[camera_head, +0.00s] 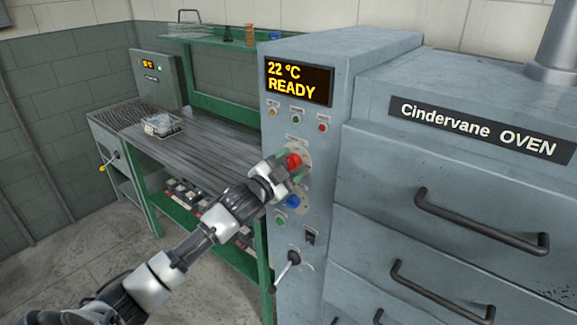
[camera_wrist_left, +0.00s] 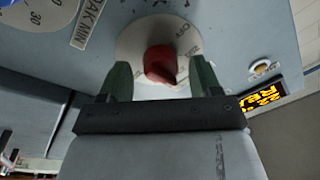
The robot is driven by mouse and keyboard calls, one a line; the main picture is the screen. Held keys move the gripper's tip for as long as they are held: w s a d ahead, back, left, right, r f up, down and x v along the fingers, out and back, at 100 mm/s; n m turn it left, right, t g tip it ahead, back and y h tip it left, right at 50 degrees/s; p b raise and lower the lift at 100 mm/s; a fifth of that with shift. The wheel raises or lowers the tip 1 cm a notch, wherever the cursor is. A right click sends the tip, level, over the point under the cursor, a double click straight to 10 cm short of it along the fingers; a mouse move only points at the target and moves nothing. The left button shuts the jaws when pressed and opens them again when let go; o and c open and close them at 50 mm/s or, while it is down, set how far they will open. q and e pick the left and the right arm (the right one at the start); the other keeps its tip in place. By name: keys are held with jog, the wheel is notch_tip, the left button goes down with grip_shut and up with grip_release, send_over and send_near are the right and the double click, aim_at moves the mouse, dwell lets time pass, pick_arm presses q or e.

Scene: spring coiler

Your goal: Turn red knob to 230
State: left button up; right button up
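The red knob (camera_head: 293,161) sits on the grey control panel of the oven, below the display. In the left wrist view the red knob (camera_wrist_left: 161,64) stands on a pale round dial plate (camera_wrist_left: 128,45); "OFF" is legible on it, other marks are partly hidden. My left gripper (camera_head: 288,170) is at the knob. In the left wrist view its two green fingers (camera_wrist_left: 160,80) are apart, one on either side of the knob, with a visible gap to each. The display (camera_head: 299,81) reads "22 °C READY". My right gripper is not in view.
A blue knob (camera_head: 292,201) is just below the red one. Small buttons (camera_head: 296,119) are above it, and a black-handled lever (camera_head: 287,268) is lower down. Oven drawers with dark handles (camera_head: 480,222) are at the right. A green-framed workbench (camera_head: 190,141) stands behind at the left.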

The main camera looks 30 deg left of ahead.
pick_arm(q)
jog(key=shift+s+f, duration=0.15)
jog(key=shift+s, duration=0.3)
jog(key=s+a+b, duration=0.1)
jog(key=s+b, duration=0.2)
jog(key=s, duration=0.7)
jog(key=shift+f, duration=0.45)
jog(key=shift+w, duration=0.1)
